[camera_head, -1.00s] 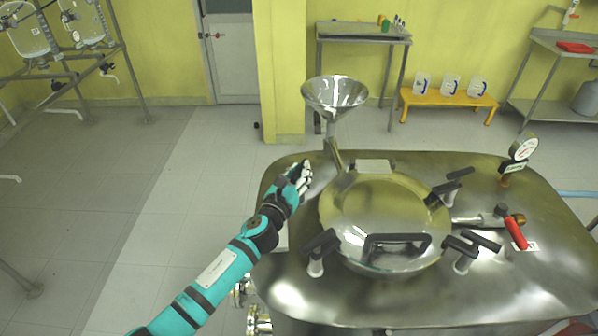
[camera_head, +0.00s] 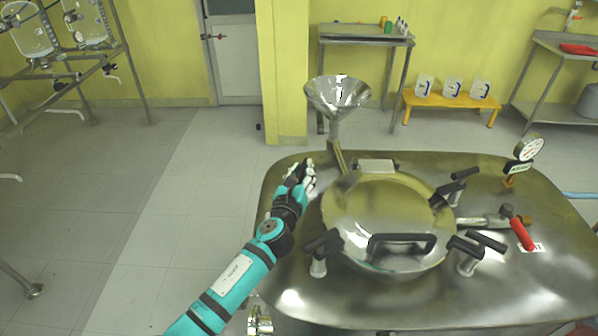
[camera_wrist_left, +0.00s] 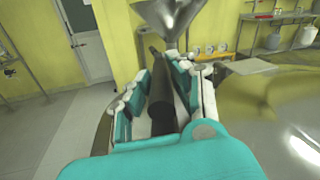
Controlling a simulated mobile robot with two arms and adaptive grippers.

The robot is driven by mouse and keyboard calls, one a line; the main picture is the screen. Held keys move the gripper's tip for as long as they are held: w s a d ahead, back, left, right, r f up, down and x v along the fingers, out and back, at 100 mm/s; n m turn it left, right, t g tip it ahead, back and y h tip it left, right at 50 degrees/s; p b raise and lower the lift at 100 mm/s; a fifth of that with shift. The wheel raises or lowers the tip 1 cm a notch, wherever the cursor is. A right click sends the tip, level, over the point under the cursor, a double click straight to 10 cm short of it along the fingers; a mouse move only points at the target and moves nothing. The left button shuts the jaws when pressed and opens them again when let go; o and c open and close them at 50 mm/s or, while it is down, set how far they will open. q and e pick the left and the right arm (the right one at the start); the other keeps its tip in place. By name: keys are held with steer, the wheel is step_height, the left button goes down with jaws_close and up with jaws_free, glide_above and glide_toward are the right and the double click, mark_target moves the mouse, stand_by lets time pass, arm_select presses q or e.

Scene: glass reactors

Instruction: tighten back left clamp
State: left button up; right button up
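The round steel lid (camera_head: 375,215) with a black bar handle (camera_head: 402,243) sits on top of the large steel vessel (camera_head: 530,290). My left gripper (camera_head: 305,180) is at the back left of the lid, where it mostly hides the back left clamp in the head view. In the left wrist view, the clamp's black handle (camera_wrist_left: 161,105) lies lengthwise between the two fingers of my left gripper (camera_wrist_left: 160,88). The fingers are spread on either side of it, and I see no firm closure on it. My right gripper is in neither view.
Other black-handled clamps stand at the front left (camera_head: 319,250), front right (camera_head: 468,252) and back right (camera_head: 452,186) of the lid. A steel funnel (camera_head: 337,95) rises just behind my gripper. A pressure gauge (camera_head: 529,148) and red-handled valve (camera_head: 521,232) are at right.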

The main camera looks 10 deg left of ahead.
arm_select(q)
steer(key=o, duration=0.4)
steer(key=shift+s, duration=0.1)
steer(key=s, duration=0.4)
steer(key=s+a, duration=0.1)
steer(key=s, duration=0.6)
steer(key=shift+s+a, duration=0.15)
steer(key=shift+s, duration=0.25)
